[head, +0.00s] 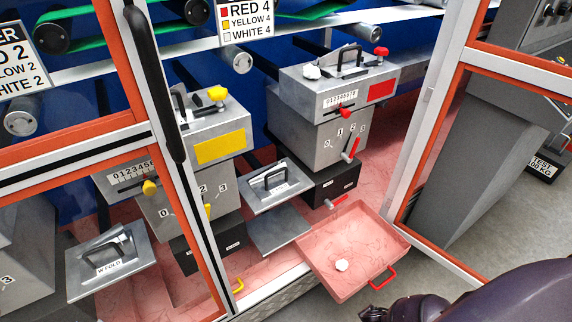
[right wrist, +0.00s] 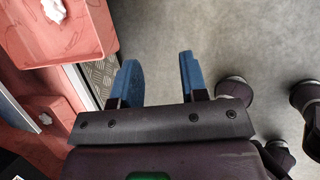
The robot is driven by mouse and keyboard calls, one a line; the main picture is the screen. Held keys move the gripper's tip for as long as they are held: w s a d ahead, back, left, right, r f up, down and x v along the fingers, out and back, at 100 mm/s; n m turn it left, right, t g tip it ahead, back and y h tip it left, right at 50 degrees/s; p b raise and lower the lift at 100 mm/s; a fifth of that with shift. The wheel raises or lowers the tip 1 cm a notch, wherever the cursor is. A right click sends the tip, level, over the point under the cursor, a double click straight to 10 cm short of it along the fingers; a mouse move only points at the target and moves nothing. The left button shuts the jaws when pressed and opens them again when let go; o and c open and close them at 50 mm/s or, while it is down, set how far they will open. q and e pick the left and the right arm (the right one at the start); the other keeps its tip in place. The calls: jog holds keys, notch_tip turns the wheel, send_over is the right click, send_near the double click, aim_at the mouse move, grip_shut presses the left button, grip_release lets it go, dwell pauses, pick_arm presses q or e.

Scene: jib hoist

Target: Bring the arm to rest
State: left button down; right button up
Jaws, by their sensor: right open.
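My right arm (head: 490,295) shows as a dark purple link at the bottom right of the head view, in front of the cabinet opening. In the right wrist view my right gripper (right wrist: 158,62) has its two blue fingers wide apart, with only bare grey floor between them. It is empty and lies to the right of the pink tray (right wrist: 85,50), clear of it. My left gripper is in neither view.
The pink tray (head: 325,275), with a red handle (head: 383,278) and a white lump (head: 342,265), juts out of the opening. An orange-edged door frame (head: 425,150) stands right of it. Grey machines with red (head: 338,90) and yellow (head: 220,148) labels stand inside.

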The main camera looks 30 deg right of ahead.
jog(key=s+a+r+m+t+y, duration=0.2)
jog(key=a+r+m+y, duration=0.3)
jog(key=a, duration=0.4)
jog(key=w+d+r+m+t, duration=0.1)
jog(key=d+r+m+t, duration=0.15)
jog(key=r, duration=0.95)
jog(key=d+r+m+t, duration=0.2)
jog(key=r+m+t, duration=0.15)
jog(key=r, duration=0.75)
pick_arm(q)
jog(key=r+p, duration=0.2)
jog(key=p, duration=0.1)
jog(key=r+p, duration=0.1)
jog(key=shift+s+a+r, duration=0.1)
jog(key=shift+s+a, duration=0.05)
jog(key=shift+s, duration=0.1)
pick_arm(e)
jog(key=w+a+r+m, duration=0.1)
jog(key=a+r+m, duration=0.2)
jog(key=a+m, duration=0.3)
jog(key=a, duration=0.3)
jog(key=shift+w+a+t+h, duration=0.15)
jog(key=shift+a+t+h, duration=0.1)
jog(key=shift+t+h, duration=0.05)
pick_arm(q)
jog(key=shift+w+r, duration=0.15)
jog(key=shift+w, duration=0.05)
